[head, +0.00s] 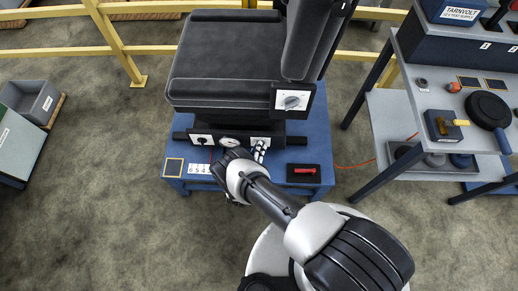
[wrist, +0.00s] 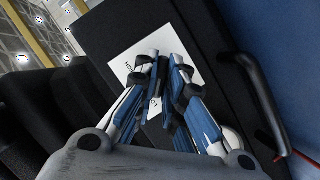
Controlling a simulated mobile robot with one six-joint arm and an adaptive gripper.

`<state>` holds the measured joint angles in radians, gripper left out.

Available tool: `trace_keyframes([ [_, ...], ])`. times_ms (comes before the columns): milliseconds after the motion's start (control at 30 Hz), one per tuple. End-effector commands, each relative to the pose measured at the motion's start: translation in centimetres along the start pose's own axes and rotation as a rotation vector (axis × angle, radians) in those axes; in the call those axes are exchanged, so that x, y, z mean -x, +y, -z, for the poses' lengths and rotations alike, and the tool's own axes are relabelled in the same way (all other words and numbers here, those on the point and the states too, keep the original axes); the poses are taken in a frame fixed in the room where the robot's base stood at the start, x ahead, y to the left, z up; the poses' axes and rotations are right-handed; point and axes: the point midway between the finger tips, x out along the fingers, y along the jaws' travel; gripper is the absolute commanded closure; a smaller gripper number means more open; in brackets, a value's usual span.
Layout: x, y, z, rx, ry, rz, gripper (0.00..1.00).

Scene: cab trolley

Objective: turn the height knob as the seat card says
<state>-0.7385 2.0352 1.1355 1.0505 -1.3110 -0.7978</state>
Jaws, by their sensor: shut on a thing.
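The black seat (head: 225,60) stands on a blue platform (head: 318,130). A black strip along its front carries a small knob (head: 203,139), a round gauge (head: 229,141) and a white plate. In the wrist view, that plate (wrist: 123,68) has partly covered lettering that looks like HIGH and LO. My gripper (wrist: 163,62) is shut in front of the plate, on what seems to be the height knob, which its fingers hide. White tiles with digits (head: 200,169) lie on the platform; I see no clear seat card text.
Another knob sits on a white plate (head: 292,99) at the seat's side. A black tray (head: 304,180) with a red-handled item lies right of my gripper. A black bar handle (wrist: 255,95) is close on the right. A grey workbench (head: 440,100) stands at right; yellow rails run behind.

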Motion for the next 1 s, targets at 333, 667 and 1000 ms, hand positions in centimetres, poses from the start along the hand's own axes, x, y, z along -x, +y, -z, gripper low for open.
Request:
trace_keyframes([
  [333,0.0,0.19,0.06,-0.085,-0.001,0.036,1.0],
  [667,0.02,0.45,-0.06,-0.334,-0.003,0.139,1.0],
  [1000,-0.05,0.61,-0.25,-0.634,-0.004,0.262,1.0],
])
